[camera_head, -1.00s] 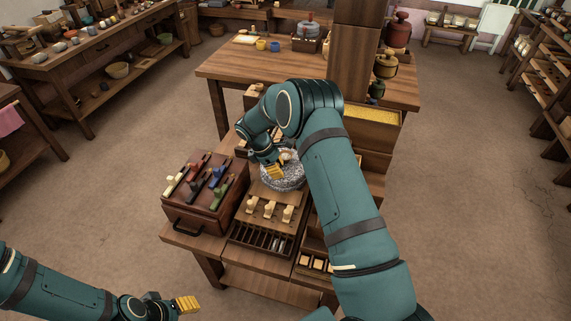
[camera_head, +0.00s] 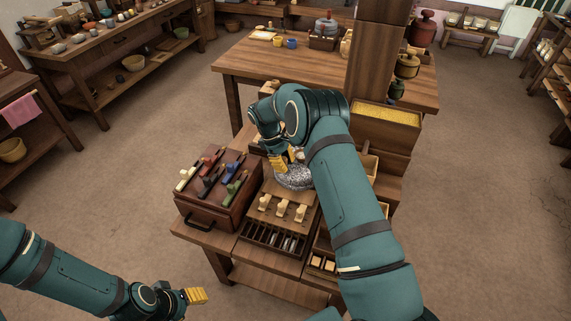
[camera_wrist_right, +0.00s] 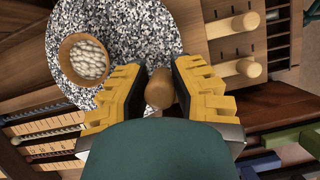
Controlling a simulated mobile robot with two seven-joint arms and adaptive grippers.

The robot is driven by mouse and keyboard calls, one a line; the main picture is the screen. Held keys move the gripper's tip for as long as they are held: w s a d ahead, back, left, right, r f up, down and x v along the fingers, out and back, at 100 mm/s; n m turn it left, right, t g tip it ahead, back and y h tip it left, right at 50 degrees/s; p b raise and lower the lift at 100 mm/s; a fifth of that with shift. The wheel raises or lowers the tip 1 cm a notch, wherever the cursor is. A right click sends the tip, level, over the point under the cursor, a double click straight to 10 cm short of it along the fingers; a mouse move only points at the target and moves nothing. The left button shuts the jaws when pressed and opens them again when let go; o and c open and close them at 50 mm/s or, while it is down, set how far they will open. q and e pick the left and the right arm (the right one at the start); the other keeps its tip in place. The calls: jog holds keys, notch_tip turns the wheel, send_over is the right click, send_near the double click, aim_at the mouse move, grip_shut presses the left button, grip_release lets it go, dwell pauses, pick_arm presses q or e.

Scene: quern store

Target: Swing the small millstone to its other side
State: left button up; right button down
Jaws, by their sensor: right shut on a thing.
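The small millstone (camera_head: 293,181) is a round, speckled grey-and-white stone on the wooden stand. It also shows in the right wrist view (camera_wrist_right: 140,30), with a wooden-rimmed eye (camera_wrist_right: 83,58) full of pale grains. My right gripper (camera_head: 286,160) is at the far left part of the stone. In the right wrist view its yellow fingers (camera_wrist_right: 158,95) are closed around an upright wooden handle peg (camera_wrist_right: 160,88) at the stone's edge. My right arm hides part of the stone in the head view. My left gripper (camera_head: 196,296) is low at the left, away from the stand; its finger gap cannot be made out.
A red-brown box (camera_head: 215,208) with coloured handles stands left of the stone. Several pale pegs (camera_head: 282,209) and a slotted rack (camera_head: 273,239) lie in front. A grain bin (camera_head: 387,116) and a post (camera_head: 375,65) stand behind at right. Open floor lies at the left.

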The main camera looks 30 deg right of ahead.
jog(key=shift+f, duration=0.1)
jog(key=c, duration=1)
grip_release()
jog(key=shift+c, duration=0.2)
jog(key=v, duration=1.2)
